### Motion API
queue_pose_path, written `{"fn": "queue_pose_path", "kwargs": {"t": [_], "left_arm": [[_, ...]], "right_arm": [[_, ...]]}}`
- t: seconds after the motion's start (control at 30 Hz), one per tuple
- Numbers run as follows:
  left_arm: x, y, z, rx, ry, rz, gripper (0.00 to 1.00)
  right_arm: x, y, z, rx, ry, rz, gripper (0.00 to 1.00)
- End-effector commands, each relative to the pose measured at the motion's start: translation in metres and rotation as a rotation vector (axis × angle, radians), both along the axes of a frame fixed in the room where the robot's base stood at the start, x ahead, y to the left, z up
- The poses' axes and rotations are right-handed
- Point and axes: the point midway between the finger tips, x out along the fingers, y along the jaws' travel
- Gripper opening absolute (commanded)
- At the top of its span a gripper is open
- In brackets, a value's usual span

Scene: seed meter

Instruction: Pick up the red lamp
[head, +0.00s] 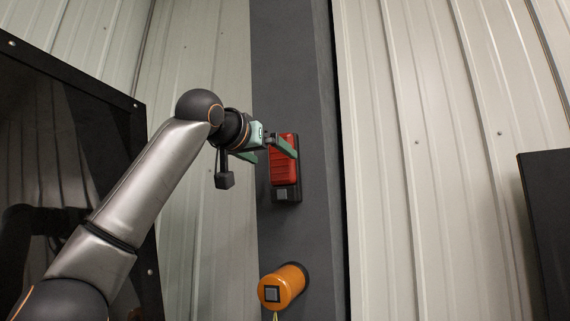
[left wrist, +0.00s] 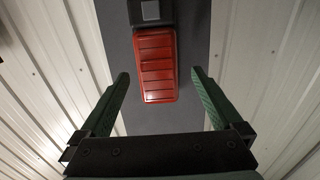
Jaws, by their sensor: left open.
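The red lamp (head: 284,163) is a ribbed red block on a dark backing, mounted upright on the dark grey post (head: 290,60). A small grey square sits at the lamp's lower end in the head view. My left gripper (head: 266,150) is at the lamp's height, with one green finger across its upper part in the picture and the other to its left. In the left wrist view the lamp (left wrist: 157,66) lies ahead, between the lines of the open fingers (left wrist: 160,80). The fingers are open and empty, and I cannot see them touching it. My right gripper is out of view.
An orange cylinder (head: 283,287) with a square mark on its end sticks out of the post below the lamp. Ribbed pale metal wall (head: 440,150) lies behind. A dark glossy panel (head: 70,140) stands at left and a black panel (head: 548,230) at right.

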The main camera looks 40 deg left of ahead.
Motion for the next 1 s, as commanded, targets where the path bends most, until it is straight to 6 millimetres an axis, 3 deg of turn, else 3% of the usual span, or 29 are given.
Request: {"fn": "queue_pose_path", "kwargs": {"t": [0.4,0.67,1.0], "left_arm": [[0.046,0.011,0.006,0.001,0.001,0.000,1.00],[0.049,0.011,0.004,0.001,0.000,-0.001,1.00],[0.049,0.011,0.004,0.001,-0.001,-0.001,0.63]], "right_arm": [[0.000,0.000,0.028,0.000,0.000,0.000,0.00],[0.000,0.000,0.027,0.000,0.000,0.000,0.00],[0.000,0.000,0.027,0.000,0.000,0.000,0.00]]}}
